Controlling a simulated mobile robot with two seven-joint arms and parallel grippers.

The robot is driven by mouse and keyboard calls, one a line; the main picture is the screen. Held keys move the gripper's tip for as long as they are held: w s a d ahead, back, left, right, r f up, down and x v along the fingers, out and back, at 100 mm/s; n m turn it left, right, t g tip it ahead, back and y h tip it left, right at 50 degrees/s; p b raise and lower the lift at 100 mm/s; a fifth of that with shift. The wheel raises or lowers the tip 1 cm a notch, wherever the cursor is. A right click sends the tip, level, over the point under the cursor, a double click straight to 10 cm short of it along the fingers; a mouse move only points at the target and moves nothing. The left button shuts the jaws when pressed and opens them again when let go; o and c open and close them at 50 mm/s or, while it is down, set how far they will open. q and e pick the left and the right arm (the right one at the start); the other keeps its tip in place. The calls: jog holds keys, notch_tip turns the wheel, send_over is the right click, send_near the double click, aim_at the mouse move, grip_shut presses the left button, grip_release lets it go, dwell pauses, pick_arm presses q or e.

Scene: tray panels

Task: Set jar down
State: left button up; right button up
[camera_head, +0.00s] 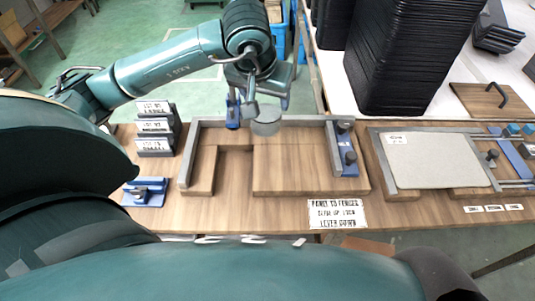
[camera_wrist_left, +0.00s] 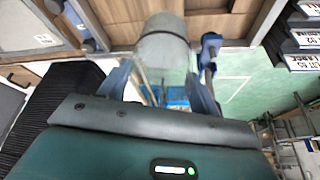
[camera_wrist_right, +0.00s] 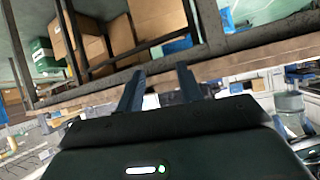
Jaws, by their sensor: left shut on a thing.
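The jar is a grey, see-through cylinder (camera_head: 265,125); it also shows in the left wrist view (camera_wrist_left: 162,42). My left gripper (camera_head: 262,101) is shut on the jar and holds it over the back edge of the wooden fixture panel (camera_head: 290,165). In the left wrist view the jar is between the two fingers (camera_wrist_left: 160,85). I cannot tell whether its base touches the panel. My right gripper (camera_wrist_right: 160,88) shows only in its wrist view, with fingers apart and nothing between them.
Grey fences (camera_head: 335,145) edge the panel, with a blue clamp (camera_head: 347,165) at right. Labelled blocks (camera_head: 155,128) and a blue clamp (camera_head: 145,190) stand at left. A second panel (camera_head: 430,160) is at right. Black stacked trays (camera_head: 410,55) stand behind. The panel's middle is clear.

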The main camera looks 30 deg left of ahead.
pick_arm(q)
jog(key=shift+w+a+f+n+b, duration=0.15)
jog(key=shift+w+a+n+b, duration=0.1)
jog(key=shift+w+a, duration=0.3)
jog(key=shift+w+a+f+n+b, duration=0.15)
jog(key=shift+w+a+n+b, duration=0.15)
jog(key=shift+a, duration=0.3)
jog(key=f, duration=0.4)
jog(key=shift+a+f, duration=0.2)
jog(key=shift+f, duration=0.1)
jog(key=shift+w+f+p, duration=0.1)
jog(key=shift+f+p, duration=0.2)
jog(key=shift+f, duration=1.9)
jog(key=shift+f, duration=0.2)
jog(key=o, duration=1.4)
jog(key=shift+r, duration=0.1)
